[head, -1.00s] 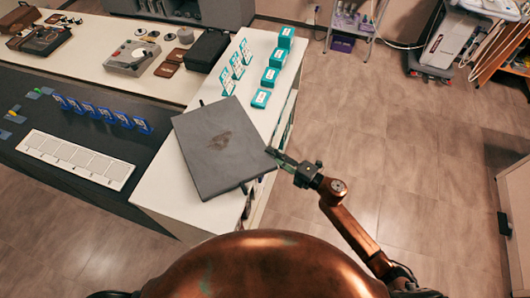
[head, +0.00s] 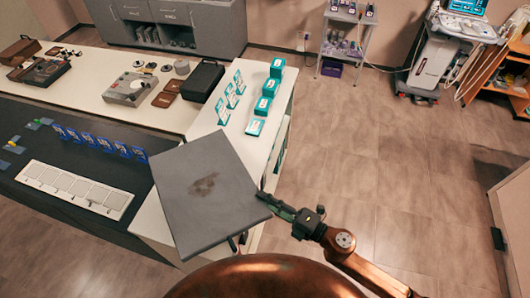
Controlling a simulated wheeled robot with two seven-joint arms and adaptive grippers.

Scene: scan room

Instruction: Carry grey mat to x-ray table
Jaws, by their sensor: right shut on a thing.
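The grey mat (head: 207,186) is a flat, stiff-looking slab with a darker mark near its middle. It covers part of the white counter's near end, tilted in the picture. My right gripper (head: 272,204) is shut on the mat's right edge, its arm coming in from the lower right. The mat looks raised over the counter, but the gap beneath is hidden. A small dark part shows under its near edge; I cannot tell what it is. My left gripper is not in view. I cannot tell for certain which surface is the x-ray table.
The white counter (head: 287,107) bears teal boxes (head: 264,106) and upright cards. A dark-topped table (head: 110,160) at left holds blue cards (head: 103,141) and a white panel (head: 75,188). Floor (head: 370,150) is clear at right, before a cart (head: 345,42) and a wheeled machine (head: 442,50).

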